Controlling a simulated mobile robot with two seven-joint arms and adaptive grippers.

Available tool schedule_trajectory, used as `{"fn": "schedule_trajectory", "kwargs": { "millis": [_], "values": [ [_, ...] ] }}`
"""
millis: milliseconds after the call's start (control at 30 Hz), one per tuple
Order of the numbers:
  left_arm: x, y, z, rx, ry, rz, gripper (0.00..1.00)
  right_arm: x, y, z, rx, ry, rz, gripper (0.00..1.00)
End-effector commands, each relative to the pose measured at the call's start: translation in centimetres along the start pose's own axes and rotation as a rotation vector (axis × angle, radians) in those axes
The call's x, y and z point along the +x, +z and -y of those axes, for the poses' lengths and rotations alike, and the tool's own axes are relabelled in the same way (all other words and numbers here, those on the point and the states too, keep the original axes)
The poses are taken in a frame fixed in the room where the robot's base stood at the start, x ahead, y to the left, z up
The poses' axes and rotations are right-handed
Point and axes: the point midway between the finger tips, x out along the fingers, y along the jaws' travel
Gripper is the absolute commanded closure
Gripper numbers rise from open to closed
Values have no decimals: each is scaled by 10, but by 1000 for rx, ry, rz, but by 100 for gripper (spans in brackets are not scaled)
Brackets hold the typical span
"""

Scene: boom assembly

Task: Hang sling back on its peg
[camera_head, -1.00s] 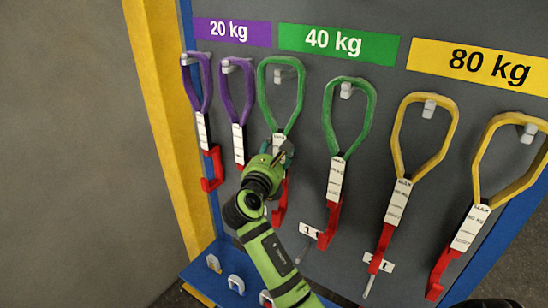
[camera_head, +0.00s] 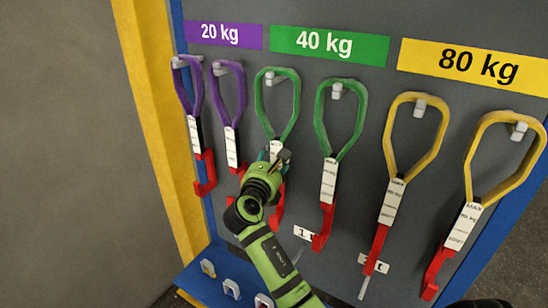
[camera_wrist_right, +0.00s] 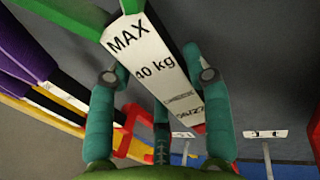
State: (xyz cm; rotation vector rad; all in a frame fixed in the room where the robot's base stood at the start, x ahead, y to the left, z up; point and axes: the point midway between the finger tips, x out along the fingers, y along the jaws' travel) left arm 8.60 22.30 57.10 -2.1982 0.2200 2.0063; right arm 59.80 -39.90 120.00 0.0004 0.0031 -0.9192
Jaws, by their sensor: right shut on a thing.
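The held sling has a green loop (camera_head: 296,103), a white label marked MAX 40 kg (camera_wrist_right: 160,60) and a red hook partly hidden behind my arm. My right gripper (camera_head: 277,156) is shut on its label, with teal fingers on both sides in the wrist view (camera_wrist_right: 158,77). The left grey peg (camera_head: 273,80) under the 40 kg sign (camera_head: 329,44) shows inside the top of the loop. I cannot tell whether the loop rests on it. A second green sling (camera_head: 360,120) hangs on the peg to the right. My left gripper is not in view.
Two purple slings (camera_head: 186,92) hang close on the left and two yellow slings (camera_head: 402,140) on the right. Small grey hooks (camera_head: 231,288) stand on the blue ledge (camera_head: 195,284) below. The grey floor at left is clear.

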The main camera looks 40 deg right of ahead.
Motion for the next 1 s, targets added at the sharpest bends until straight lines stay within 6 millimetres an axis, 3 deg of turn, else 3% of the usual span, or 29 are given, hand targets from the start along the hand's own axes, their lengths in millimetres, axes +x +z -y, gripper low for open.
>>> {"fn": "schedule_trajectory", "kwargs": {
  "millis": [433,467,500,533,867,1000],
  "values": [
    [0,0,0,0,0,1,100,0,4,0,3,0,9,100],
    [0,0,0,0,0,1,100,0,4,0,3,0,9,42],
    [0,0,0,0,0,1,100,0,4,0,3,1,9,26],
    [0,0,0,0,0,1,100,0,4,0,3,0,8,22],
    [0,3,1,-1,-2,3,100,-1,-3,0,-2,0,-6,22],
    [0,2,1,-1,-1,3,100,-12,-2,0,1,1,-4,22]
  ]
}}
